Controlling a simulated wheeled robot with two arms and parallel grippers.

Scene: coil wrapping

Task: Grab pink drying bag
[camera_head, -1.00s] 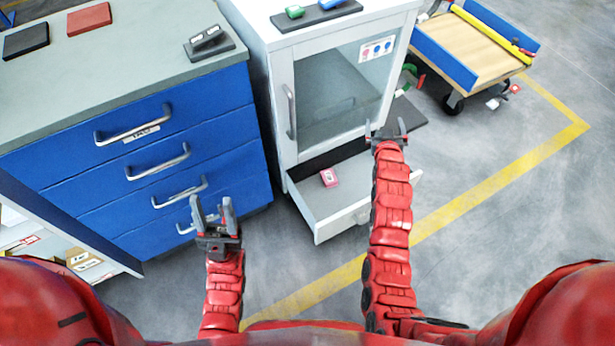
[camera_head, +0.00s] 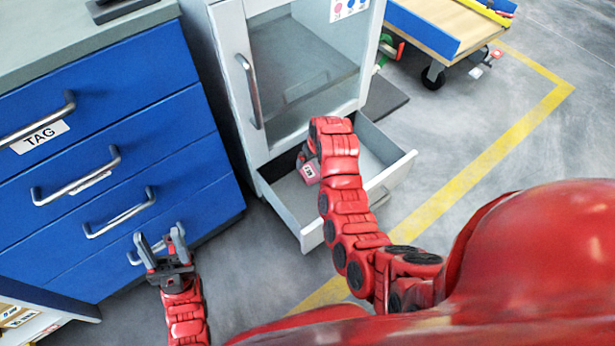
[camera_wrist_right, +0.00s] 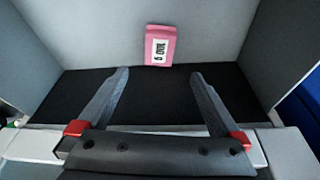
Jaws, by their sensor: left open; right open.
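The pink drying bag (camera_wrist_right: 160,45) lies in the open drawer of the white cabinet and has a white label. In the head view the bag (camera_head: 310,171) is partly hidden by my right arm. My right gripper (camera_wrist_right: 160,80) is open and empty over the drawer, with the bag just beyond and between its fingertips, not touching as far as I can tell. In the head view the right gripper is mostly hidden behind its own wrist. My left gripper (camera_head: 160,240) is open and empty in front of the blue drawers.
The open drawer (camera_head: 402,168) has a raised rim around the bag. The cabinet's glass door (camera_head: 300,65) stands above it. Blue drawers (camera_head: 110,170) with metal handles are at the left.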

